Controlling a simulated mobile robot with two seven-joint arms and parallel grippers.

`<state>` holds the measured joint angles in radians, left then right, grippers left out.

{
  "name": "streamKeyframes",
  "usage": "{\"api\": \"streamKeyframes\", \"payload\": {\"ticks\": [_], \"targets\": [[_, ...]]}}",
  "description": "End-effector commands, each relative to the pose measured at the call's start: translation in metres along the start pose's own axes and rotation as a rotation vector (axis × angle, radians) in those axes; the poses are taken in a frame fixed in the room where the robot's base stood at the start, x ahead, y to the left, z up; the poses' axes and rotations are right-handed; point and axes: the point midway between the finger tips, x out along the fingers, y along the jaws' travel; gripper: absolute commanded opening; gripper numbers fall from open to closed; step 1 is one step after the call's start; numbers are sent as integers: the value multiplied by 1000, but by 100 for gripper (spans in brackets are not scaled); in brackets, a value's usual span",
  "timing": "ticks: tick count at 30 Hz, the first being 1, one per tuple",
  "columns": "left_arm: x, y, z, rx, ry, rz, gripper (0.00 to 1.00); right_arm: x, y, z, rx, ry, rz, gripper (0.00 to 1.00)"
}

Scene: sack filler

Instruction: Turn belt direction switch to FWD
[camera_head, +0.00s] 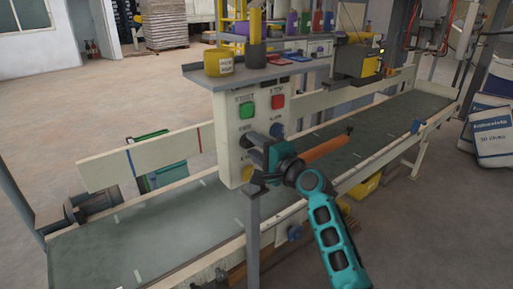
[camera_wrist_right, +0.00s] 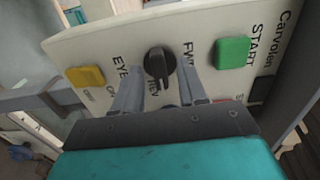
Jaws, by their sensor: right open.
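The belt direction switch is a black rotary knob (camera_wrist_right: 159,62) on the pale control panel (camera_head: 222,130). In the right wrist view it lies between the FWD and REV lettering; I cannot tell surely which way it is set. My right gripper (camera_head: 253,149) is in front of the panel, pointing at it. In the right wrist view its two fingers (camera_wrist_right: 160,72) are apart, one on each side of the knob. I cannot tell whether they touch it. In the head view the gripper partly hides the knob. My left gripper is not in view.
A green START button (camera_wrist_right: 232,52) and a yellow button (camera_wrist_right: 86,76) flank the switch. A red button (camera_head: 278,101) is beside the green one in the head view. A shelf with a yellow pot (camera_head: 218,63) is above. The conveyor belt (camera_head: 165,232) runs behind the panel.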

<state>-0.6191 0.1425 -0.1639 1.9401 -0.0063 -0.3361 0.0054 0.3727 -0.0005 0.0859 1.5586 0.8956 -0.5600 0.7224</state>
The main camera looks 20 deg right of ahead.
Motion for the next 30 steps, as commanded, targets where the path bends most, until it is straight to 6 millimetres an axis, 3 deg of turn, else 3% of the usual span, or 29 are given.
{"api": "streamKeyframes", "payload": {"ticks": [5,17,30], "targets": [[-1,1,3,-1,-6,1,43,0,0,0,0,0,0,40],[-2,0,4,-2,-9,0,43,0,0,0,0,0,1,1],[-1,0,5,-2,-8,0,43,0,1,0,-31,-1,1,0]]}}
